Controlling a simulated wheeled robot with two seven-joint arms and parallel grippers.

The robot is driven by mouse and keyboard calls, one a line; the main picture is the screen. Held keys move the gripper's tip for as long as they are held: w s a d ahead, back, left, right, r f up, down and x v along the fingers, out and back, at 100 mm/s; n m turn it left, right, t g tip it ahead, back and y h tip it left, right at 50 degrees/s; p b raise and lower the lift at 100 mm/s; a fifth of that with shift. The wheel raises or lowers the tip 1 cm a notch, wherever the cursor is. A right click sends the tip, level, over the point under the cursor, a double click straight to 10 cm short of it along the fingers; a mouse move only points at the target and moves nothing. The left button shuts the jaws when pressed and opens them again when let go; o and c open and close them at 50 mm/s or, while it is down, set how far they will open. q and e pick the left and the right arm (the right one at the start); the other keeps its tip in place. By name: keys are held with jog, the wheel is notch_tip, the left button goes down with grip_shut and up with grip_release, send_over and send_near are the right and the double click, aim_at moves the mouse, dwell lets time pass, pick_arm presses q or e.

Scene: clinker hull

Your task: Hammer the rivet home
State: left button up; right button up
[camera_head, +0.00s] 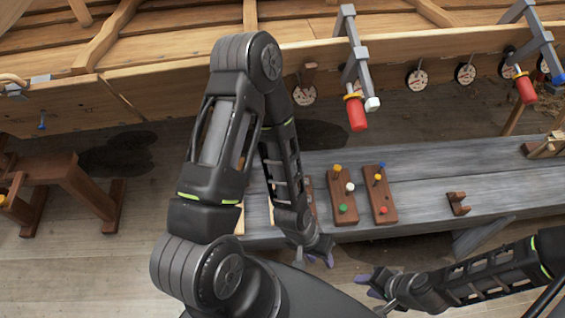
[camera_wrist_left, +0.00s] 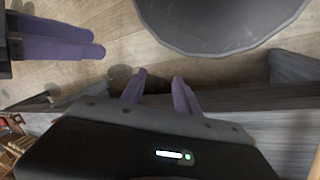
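My left gripper (camera_head: 321,255) hangs at the front edge of the bench, pointing down. In the left wrist view its two purple fingers (camera_wrist_left: 160,90) stand apart with nothing between them. My right gripper (camera_head: 371,285) is to its right, in front of the bench; purple fingers also show at the upper left of the left wrist view (camera_wrist_left: 62,40). Whether they are parted is unclear. The wooden hull (camera_head: 210,78) spans the back, with round marked discs along its plank, one near my left arm (camera_head: 304,94). I cannot tell which fastening is the rivet, and no hammer is clearly visible.
A grey bench (camera_head: 430,178) carries two brown racks of coloured pegs (camera_head: 343,197) (camera_head: 379,194) and a small brown notched block (camera_head: 458,203). Clamps with red handles (camera_head: 356,112) (camera_head: 525,89) hang on the hull. A wooden trestle (camera_head: 80,190) stands left. My left arm hides part of the bench.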

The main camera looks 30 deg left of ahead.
pick_arm(q)
jog(key=shift+s, duration=0.1)
pick_arm(e)
jog(key=shift+o, duration=0.3)
jog(key=shift+s, duration=0.1)
jog(key=shift+o, duration=0.7)
pick_arm(q)
jog(key=w+a+m+b, duration=0.6)
jog(key=w+m, duration=0.4)
jog(key=m, duration=0.5)
jog(key=w+a+r+m+y, duration=0.1)
jog(key=a+m, duration=0.4)
jog(key=a, duration=0.1)
jog(key=w+a+r+m+y+b, duration=0.1)
jog(key=w+a+r+m, duration=0.1)
jog(key=a+m, duration=0.3)
jog(key=w+a+r+m+y, duration=0.1)
jog(key=a+r+m+y, duration=0.1)
jog(key=a+m, duration=0.3)
jog(key=shift+w+a+r+g, duration=0.1)
jog(key=shift+a+g, duration=0.1)
jog(key=shift+a, duration=0.55)
jog(key=shift+w+a+r+g, duration=0.1)
jog(key=shift+a+g, duration=0.1)
jog(key=shift+a, duration=0.55)
pick_arm(e)
notch_tip(320, 180, down, 8)
jog(key=shift+r, duration=0.25)
